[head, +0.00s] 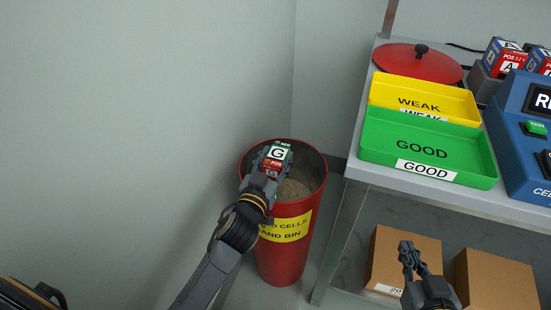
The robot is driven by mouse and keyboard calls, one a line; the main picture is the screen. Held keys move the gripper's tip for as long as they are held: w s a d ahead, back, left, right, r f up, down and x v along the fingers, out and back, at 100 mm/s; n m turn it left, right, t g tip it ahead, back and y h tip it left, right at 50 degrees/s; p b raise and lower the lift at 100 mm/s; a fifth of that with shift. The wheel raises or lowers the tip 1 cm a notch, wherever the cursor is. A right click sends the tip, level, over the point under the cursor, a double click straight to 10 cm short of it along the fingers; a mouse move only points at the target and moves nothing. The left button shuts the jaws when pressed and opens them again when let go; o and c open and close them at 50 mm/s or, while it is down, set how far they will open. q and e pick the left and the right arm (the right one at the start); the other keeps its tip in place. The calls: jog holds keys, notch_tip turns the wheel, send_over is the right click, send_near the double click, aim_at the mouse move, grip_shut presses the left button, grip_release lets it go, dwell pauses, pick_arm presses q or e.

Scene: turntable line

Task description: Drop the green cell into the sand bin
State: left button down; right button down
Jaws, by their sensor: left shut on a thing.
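The green cell (281,150), a small block with a green top, a white G label and red parts, is held in my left gripper (270,163). My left gripper is shut on it, over the open mouth of the sand bin. The sand bin (286,258) is a tall red round bin with a yellow label, standing on the floor. Sand (296,189) shows inside it. My arm hides part of the bin's rim and label. My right gripper (408,250) is low at the right, in front of the cardboard boxes; its finger opening is too small to tell.
A grey table (352,160) stands right of the bin. It holds a green GOOD tray (460,158), a yellow WEAK tray (385,88), a red lid (395,57), red cells (500,55) and a blue tester (514,165). Cardboard boxes (385,262) sit below. A wall is behind the bin.

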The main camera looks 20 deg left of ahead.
pick_arm(q)
jog(key=shift+r, duration=0.15)
jog(key=c, duration=0.6)
grip_release()
jog(key=shift+f, duration=0.25)
jog(key=s, duration=1.2)
jog(key=shift+a+r, duration=0.2)
